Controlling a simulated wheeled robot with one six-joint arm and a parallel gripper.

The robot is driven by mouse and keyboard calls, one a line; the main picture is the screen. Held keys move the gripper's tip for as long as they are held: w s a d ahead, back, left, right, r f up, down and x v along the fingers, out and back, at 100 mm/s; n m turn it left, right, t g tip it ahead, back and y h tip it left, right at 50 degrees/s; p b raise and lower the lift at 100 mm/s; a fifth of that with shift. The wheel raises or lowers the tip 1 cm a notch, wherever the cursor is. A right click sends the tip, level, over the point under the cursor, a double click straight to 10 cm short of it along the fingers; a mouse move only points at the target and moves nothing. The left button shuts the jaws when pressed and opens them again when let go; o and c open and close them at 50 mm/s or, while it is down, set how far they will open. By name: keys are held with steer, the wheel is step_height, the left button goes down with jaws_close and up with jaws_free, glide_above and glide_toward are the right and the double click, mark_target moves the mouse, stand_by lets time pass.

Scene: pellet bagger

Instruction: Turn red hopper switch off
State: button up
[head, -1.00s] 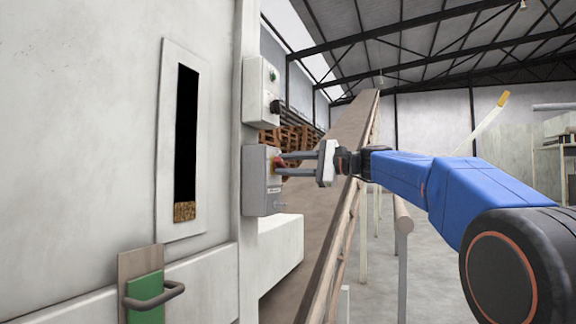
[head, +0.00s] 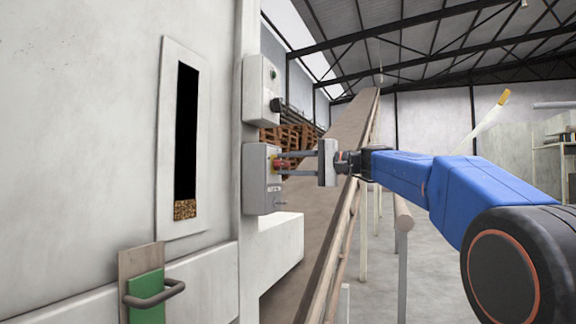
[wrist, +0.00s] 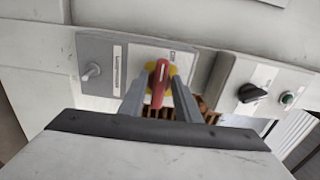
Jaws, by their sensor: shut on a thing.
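The red hopper switch (head: 277,165) is a red handle on a yellow plate, on the lower grey box (head: 262,192) fixed to the machine's side. In the wrist view the red handle (wrist: 159,82) points roughly up and down in the picture, across the length of its box. My gripper (head: 284,163) reaches in from the right, one finger above the handle and one below. In the wrist view my gripper (wrist: 158,98) has a finger on each side of the handle and is shut on it. The exact finger contact is hard to see.
An upper box (head: 257,95) carries a black knob (wrist: 252,92) and a small lamp (wrist: 288,98). A metal toggle (wrist: 92,71) sits on the lower box. A sloping conveyor (head: 335,185) runs behind my gripper. A green slide plate (head: 147,295) with a handle is lower left.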

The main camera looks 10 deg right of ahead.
steer(key=shift+f, duration=0.1)
steer(key=o, duration=0.7)
steer(key=v, duration=1.7)
steer(key=shift+s+d, duration=0.15)
steer(key=s+a+f+g+h, duration=0.15)
steer(key=s+a+f, duration=0.25)
steer(key=f, duration=0.4)
steer(key=s+a+f+g+h, duration=0.1)
steer(key=s+a+f+h, duration=0.25)
steer(key=f, duration=0.45)
steer(key=s+a+f+g+h, duration=0.1)
steer(key=s+a+f, duration=0.3)
steer(key=f, duration=0.5)
steer(key=s+d+f+n+h, duration=0.1)
steer(key=s+f+n+h, duration=0.1)
steer(key=s+f, duration=0.5)
steer(key=s+d+f+n+g+h, duration=0.1)
steer(key=s+d+f+n+h, duration=0.1)
steer(key=s+f, duration=0.5)
steer(key=s+d+f+n+g+h, duration=0.1)
steer(key=s+f, duration=0.6)
steer(key=f, duration=0.7)
steer(key=shift+d+n+h, duration=0.25)
steer(key=shift+n+h, duration=0.25)
steer(key=shift+h, duration=0.4)
steer(key=shift+d+n+h, duration=0.2)
steer(key=shift+n+h, duration=0.3)
steer(key=shift+h, duration=0.4)
